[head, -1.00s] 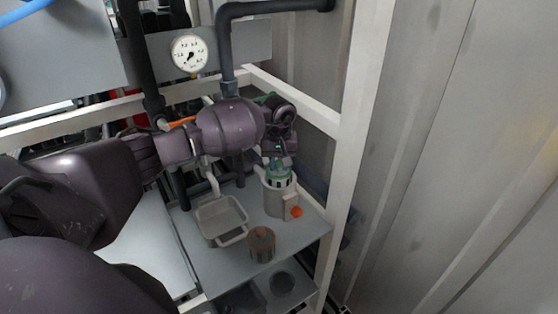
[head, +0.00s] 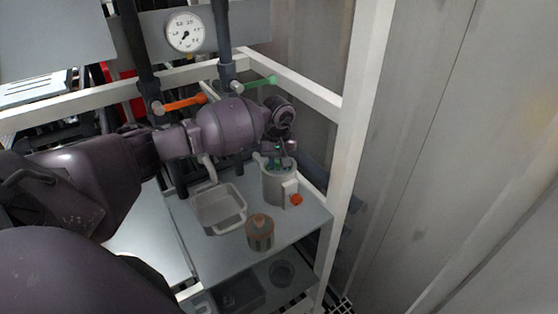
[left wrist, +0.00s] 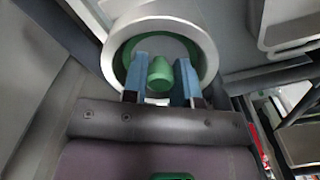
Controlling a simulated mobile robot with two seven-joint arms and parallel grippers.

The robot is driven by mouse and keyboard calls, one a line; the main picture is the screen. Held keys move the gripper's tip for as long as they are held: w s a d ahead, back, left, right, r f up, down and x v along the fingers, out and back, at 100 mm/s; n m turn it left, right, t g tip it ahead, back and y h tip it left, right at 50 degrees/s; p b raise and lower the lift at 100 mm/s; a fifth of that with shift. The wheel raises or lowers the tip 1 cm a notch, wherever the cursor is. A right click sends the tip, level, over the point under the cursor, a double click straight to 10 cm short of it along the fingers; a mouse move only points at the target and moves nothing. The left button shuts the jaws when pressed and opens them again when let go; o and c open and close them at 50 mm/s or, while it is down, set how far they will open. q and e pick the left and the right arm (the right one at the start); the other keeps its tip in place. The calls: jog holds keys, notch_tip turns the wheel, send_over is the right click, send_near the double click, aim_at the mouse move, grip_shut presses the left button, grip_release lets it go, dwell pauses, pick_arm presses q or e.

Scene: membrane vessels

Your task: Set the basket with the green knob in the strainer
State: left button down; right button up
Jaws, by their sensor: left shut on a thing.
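The strainer (head: 279,186) is a grey upright cylinder with an open top and an orange knob on its side. It stands at the back right of the shelf in the head view. My left gripper (head: 282,162) points down into its mouth. In the left wrist view, its blue fingers are shut on the green knob (left wrist: 160,73) of the basket. The basket's green top (left wrist: 121,57) lies inside the strainer's round pale rim (left wrist: 107,62). The basket's body is hidden by the strainer wall, so I cannot tell whether it rests on the bottom. My right gripper is not in view.
A second basket with an orange-brown knob (head: 260,232) stands on the shelf in front of the strainer. A grey tray (head: 204,222) lies left of it. A white post (head: 345,130) rises close on the right. Pipes with orange and green handles (head: 260,82) stand behind.

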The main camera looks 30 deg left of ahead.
pick_arm(q)
jog(key=shift+f+b, duration=0.5)
jog(key=shift+f, duration=0.65)
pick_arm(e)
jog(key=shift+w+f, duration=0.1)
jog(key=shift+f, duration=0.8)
pick_arm(q)
jog(key=shift+f, duration=0.1)
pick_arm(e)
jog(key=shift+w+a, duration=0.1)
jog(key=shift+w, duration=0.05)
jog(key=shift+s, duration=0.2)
pick_arm(q)
jog(key=shift+f+b, duration=0.1)
jog(key=shift+b, duration=0.3)
jog(key=shift+f, duration=0.1)
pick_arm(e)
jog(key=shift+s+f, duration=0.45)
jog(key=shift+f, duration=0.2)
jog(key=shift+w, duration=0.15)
